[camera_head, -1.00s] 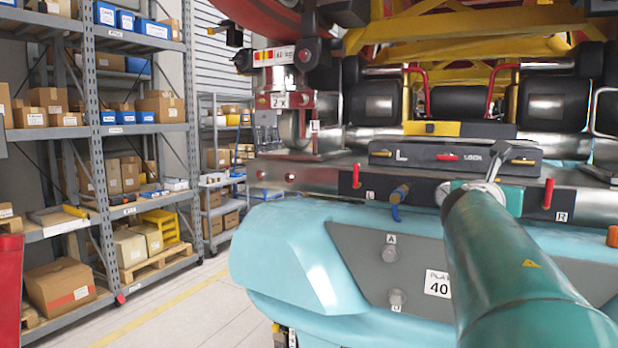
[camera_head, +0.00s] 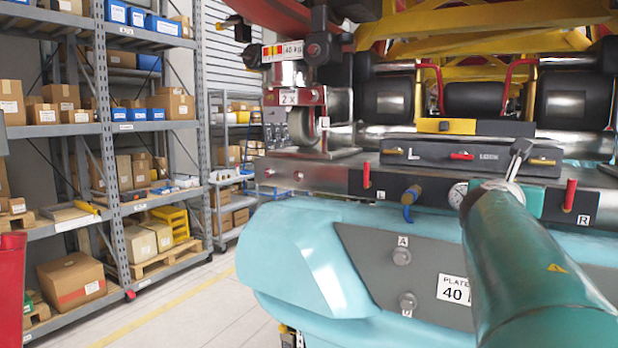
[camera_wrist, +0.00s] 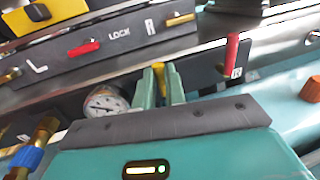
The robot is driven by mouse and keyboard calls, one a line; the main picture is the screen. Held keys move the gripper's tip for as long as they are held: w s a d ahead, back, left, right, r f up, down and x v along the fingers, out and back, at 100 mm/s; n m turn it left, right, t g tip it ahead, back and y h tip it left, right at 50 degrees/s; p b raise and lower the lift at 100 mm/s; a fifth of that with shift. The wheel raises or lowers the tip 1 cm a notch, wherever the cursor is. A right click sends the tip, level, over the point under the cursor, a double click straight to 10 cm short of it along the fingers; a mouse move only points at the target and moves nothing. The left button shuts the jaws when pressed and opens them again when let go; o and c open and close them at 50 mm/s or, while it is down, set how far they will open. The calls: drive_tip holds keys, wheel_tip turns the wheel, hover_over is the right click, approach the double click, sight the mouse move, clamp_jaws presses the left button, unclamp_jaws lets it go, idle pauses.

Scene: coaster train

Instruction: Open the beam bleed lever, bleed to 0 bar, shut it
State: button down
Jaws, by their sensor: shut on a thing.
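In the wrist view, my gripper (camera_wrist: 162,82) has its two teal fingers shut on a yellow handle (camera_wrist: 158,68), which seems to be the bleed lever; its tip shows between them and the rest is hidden. A round white pressure gauge (camera_wrist: 106,102) sits just left of the fingers; its needle is too blurred to read. In the head view the gauge (camera_head: 457,195) is partly covered by my arm. My gripper (camera_head: 500,188) reaches the dark beam (camera_head: 327,178) there, and my forearm hides the handle.
Red levers marked L (camera_head: 366,174) and R (camera_head: 570,195) stand on the beam. A blue-handled valve (camera_head: 408,207) sits left of the gauge. A lock panel (camera_head: 455,155) lies above. The pale blue train body (camera_head: 300,235) is below. Shelving (camera_head: 110,150) stands left, with clear floor between.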

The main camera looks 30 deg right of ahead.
drive_tip(key=shift+r+m, duration=0.1)
drive_tip(key=shift+m, duration=0.2)
drive_tip(key=m, duration=0.2)
drive_tip(key=s+m+y, duration=0.1)
drive_tip(key=m, duration=0.1)
drive_tip(key=shift+s+d, duration=0.1)
drive_tip(key=shift+d, duration=0.2)
drive_tip(key=m, duration=0.1)
drive_tip(key=s+m, duration=0.1)
drive_tip(key=m, duration=0.1)
drive_tip(key=f+m+y, duration=0.1)
drive_tip(key=m, duration=0.1)
drive_tip(key=shift+s+d+t, duration=0.15)
drive_tip(key=shift+d+t, duration=0.15)
drive_tip(key=m, duration=0.1)
drive_tip(key=f+m, duration=0.1)
drive_tip(key=m, duration=0.1)
drive_tip(key=s+m+t+y, duration=0.1)
drive_tip(key=shift+d+f+m, duration=0.25)
drive_tip(key=shift+m, duration=0.15)
drive_tip(key=c, duration=1.5)
unclamp_jaws()
drive_tip(key=shift+o, duration=0.2)
